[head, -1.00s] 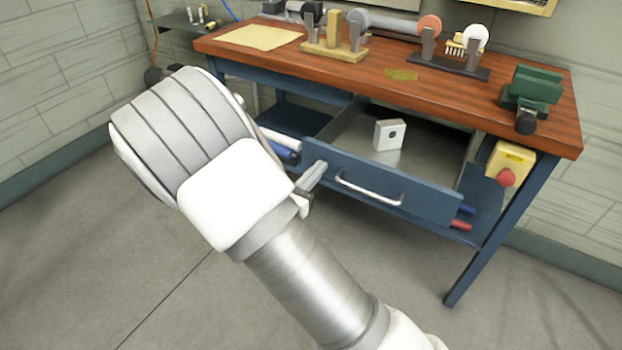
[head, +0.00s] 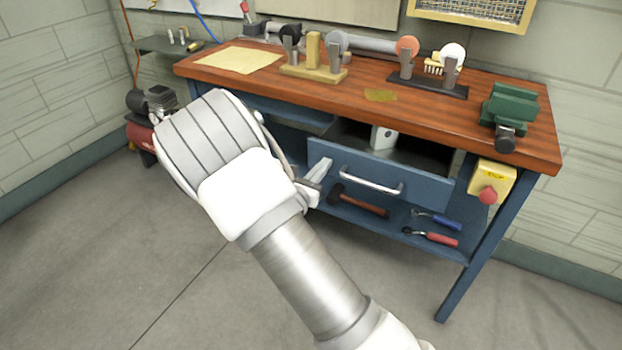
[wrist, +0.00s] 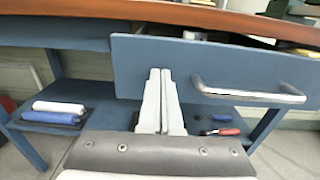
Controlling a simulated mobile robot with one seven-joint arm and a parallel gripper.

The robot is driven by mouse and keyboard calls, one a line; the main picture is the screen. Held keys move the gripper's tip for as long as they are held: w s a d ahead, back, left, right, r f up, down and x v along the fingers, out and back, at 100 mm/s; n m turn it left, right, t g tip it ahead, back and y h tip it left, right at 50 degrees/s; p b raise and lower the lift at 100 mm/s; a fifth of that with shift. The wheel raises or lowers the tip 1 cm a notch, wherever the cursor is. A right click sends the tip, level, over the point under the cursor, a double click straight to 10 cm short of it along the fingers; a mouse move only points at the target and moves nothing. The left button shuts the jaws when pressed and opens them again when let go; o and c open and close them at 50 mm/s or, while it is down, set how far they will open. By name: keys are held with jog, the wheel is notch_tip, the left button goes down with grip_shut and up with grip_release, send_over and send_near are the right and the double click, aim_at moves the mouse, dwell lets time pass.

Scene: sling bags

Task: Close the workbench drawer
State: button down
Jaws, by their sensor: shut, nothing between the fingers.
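The blue workbench drawer (head: 418,186) is partly open under the wooden top of the workbench (head: 375,98). Its silver bar handle (head: 371,181) is on the front panel. A white box (head: 383,137) sits inside the drawer. My gripper (head: 323,171) is at the left part of the drawer front, left of the handle. In the wrist view my gripper (wrist: 160,75) is shut and empty, with its fingertips against or very near the drawer front (wrist: 218,58); contact cannot be told. The handle (wrist: 248,92) lies to the right of the fingers there.
A hammer (head: 358,203) and blue and red handled tools (head: 430,237) lie on the lower shelf. A yellow box with a red button (head: 491,184) is on the right leg. A green vise (head: 510,108) stands on the top. The floor in front is clear.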

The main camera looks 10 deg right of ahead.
jog(key=x, duration=1.5)
jog(key=shift+w+d+b, duration=0.1)
jog(key=shift+w+b, duration=0.05)
jog(key=shift+b, duration=0.15)
jog(key=shift+w+d+r, duration=0.15)
jog(key=shift+w, duration=0.05)
jog(key=shift+d+r, duration=0.1)
jog(key=shift+r, duration=0.05)
